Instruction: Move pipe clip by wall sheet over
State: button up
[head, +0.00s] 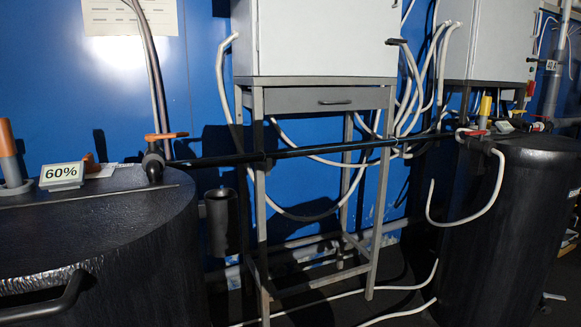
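A pale paper sheet with printed rows (128,18) is on the blue wall at the top left. Below it, a dark fitting with an orange lever (165,136) stands at the left end of a long black pipe (320,150), on the left tank's top. The lever lies roughly flat, pointing right. Several thin lines run down from beside the sheet to this fitting. I cannot tell for sure which part is the pipe clip; this lever fitting is nearest the sheet. My gripper is not in view.
A black tank (150,255) fills the lower left, bearing a "60%" sign (62,174) and an orange-topped post (10,150). A grey cabinet on a metal stand (325,40) is central. Another black tank (500,225) stands right. Loose white hoses (400,312) lie on the floor.

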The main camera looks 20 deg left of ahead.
aim_at(268, 166)
jog(key=u, duration=0.3)
jog(key=i, duration=0.75)
jog(key=u, duration=0.9)
jog(key=i, duration=0.4)
jog(key=u, duration=0.4)
